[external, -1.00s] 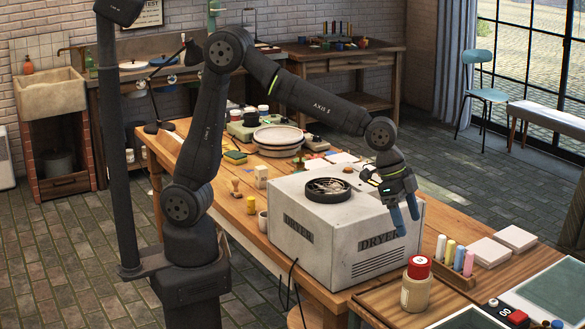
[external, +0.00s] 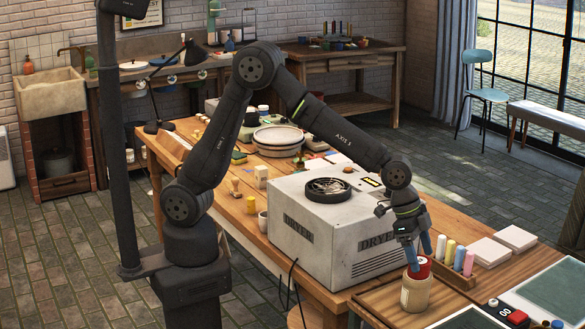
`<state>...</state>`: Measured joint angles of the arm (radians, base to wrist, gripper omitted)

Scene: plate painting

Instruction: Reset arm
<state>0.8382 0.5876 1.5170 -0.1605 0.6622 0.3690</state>
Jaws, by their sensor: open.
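My gripper (external: 418,256) has blue fingertips and points downward near the front right corner of the dryer. It is open, and I see nothing held in it. In the picture its fingertips overlap the red top of a tan jar (external: 415,293). I cannot tell whether they touch the jar or are behind it. My arm reaches from its base at the left, over the white dryer box (external: 315,230), with the elbow raised.
A round dark vent (external: 328,190) tops the dryer. Several coloured sticks (external: 457,254) stand in a wooden holder right of the gripper, with pale square tiles (external: 515,238) beyond. Stacked plates (external: 277,136) sit on the table behind the dryer.

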